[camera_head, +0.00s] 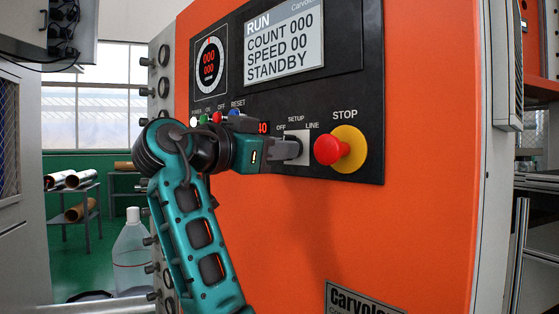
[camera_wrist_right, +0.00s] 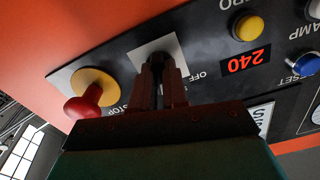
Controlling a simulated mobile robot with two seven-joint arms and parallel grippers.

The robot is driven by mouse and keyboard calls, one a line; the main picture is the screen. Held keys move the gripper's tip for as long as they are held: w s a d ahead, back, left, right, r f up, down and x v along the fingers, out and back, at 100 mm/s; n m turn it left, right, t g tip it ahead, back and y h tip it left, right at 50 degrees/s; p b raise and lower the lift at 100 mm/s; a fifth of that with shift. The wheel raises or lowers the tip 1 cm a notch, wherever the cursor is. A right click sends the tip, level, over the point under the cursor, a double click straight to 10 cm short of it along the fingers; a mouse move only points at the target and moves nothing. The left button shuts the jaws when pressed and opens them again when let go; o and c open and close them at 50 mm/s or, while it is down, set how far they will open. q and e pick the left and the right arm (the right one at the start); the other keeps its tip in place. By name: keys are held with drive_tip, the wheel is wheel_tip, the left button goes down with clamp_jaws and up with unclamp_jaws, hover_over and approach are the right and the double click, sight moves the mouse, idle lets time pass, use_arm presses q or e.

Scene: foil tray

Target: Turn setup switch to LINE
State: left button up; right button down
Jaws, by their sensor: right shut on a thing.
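The setup switch (camera_head: 294,146) sits on the black panel on a light square plate, with OFF printed at its left and LINE at its right. My right gripper (camera_head: 290,150) is at the switch, its fingers shut on the knob. In the right wrist view the gripper (camera_wrist_right: 160,88) reaches onto the light switch plate (camera_wrist_right: 158,52). The fingers hide most of the knob, so I cannot tell which way it points. My left gripper is not in view.
A red STOP button (camera_head: 331,149) on a yellow base stands out just right of the switch. Small coloured buttons, including a blue RESET (camera_head: 234,113), line the panel's left. The display (camera_head: 284,45) above reads STANDBY.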

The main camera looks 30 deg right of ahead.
drive_tip(key=m+b, duration=0.2)
drive_tip(key=m, duration=0.4)
drive_tip(key=shift+r+m, duration=0.1)
drive_tip(key=shift+m, duration=0.2)
idle(0.4)
drive_tip(key=c, duration=1.1)
unclamp_jaws()
drive_tip(key=shift+c, duration=0.2)
drive_tip(key=shift+a, duration=0.1)
drive_tip(key=s+a, duration=0.2)
drive_tip(key=a, duration=1)
drive_tip(key=shift+a, duration=0.3)
drive_tip(key=shift+s, duration=0.1)
